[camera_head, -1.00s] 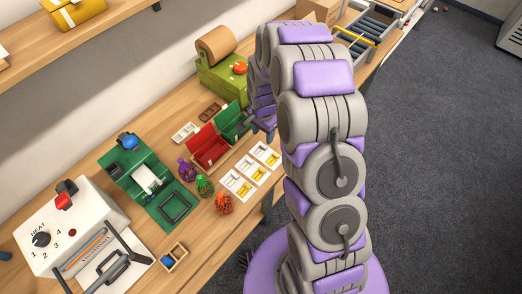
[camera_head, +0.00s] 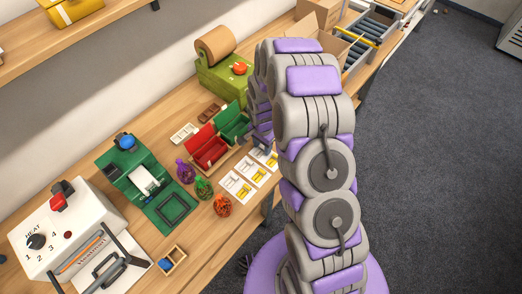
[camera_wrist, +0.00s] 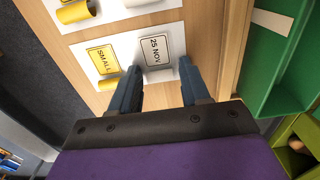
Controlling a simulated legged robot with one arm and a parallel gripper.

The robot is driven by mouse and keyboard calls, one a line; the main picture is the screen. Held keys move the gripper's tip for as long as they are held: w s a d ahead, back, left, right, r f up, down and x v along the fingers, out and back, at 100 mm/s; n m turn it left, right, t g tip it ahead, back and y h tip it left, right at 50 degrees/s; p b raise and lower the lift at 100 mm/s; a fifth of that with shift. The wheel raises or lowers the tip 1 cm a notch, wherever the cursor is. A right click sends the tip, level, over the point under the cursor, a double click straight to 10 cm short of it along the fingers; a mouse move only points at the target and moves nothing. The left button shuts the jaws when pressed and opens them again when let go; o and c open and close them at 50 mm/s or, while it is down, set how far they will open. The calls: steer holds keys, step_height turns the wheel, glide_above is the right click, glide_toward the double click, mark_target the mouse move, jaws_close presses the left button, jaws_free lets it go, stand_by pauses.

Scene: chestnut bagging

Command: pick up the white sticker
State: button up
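A white sticker (camera_wrist: 154,47) printed "25 NOV." lies on a white backing card (camera_wrist: 122,41) in the wrist view, beside a yellow "SMALL" sticker (camera_wrist: 103,60). My gripper (camera_wrist: 162,74) is open and empty, its two dark fingers pointing at the white sticker, one towards each side of it. I cannot tell whether the fingertips touch the card. In the head view the sticker cards (camera_head: 244,171) lie in a row on the table, and the farthest is partly hidden by my arm. The fingertips are hard to make out there.
Red (camera_head: 208,150) and green (camera_head: 233,123) open boxes stand just behind the cards. Filled net bags (camera_head: 203,188) stand to the left. A green press (camera_head: 150,180) and a white heat sealer (camera_head: 65,235) are farther left. A green dispenser (camera_head: 222,80) stands at the back.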

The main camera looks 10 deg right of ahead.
jaws_close()
steer(key=shift+r, duration=0.15)
